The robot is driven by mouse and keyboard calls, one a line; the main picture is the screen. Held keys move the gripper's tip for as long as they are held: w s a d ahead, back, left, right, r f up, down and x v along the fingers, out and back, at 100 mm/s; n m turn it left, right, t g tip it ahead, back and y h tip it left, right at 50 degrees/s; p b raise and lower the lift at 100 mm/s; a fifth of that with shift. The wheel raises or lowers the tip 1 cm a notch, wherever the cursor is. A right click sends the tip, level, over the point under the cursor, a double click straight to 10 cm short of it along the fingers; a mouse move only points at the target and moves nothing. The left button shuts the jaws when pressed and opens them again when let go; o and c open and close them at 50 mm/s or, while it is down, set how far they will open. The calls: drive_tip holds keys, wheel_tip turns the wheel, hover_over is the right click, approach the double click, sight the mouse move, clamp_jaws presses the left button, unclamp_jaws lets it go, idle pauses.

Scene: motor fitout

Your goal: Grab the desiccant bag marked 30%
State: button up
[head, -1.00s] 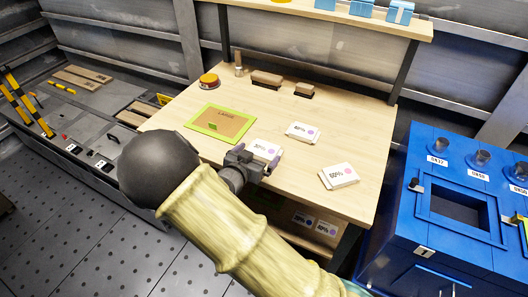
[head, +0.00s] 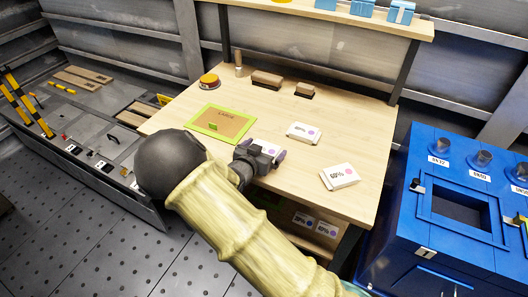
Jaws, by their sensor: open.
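My gripper (head: 267,153) is open over the front part of the wooden workbench (head: 330,115), at a white desiccant bag (head: 271,144). The gripper covers most of this bag and its marking; whether the fingers touch it I cannot tell. A second white bag (head: 304,132) with a purple dot lies flat behind and to the right; its marking looks like 40% but is small. A third bag (head: 340,176), marked 60% with a pink dot, lies nearer the bench's right edge.
A green-edged board (head: 219,122) marked LARGE lies left of the gripper. An orange-topped round item (head: 209,81) and brown blocks (head: 266,79) stand at the back. A blue cabinet (head: 455,190) stands at right.

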sight(264, 149)
drive_tip(key=c, duration=1)
drive_tip(key=shift+r, duration=0.1)
wheel_tip(264, 149, up, 10)
drive_tip(key=shift+p, duration=1)
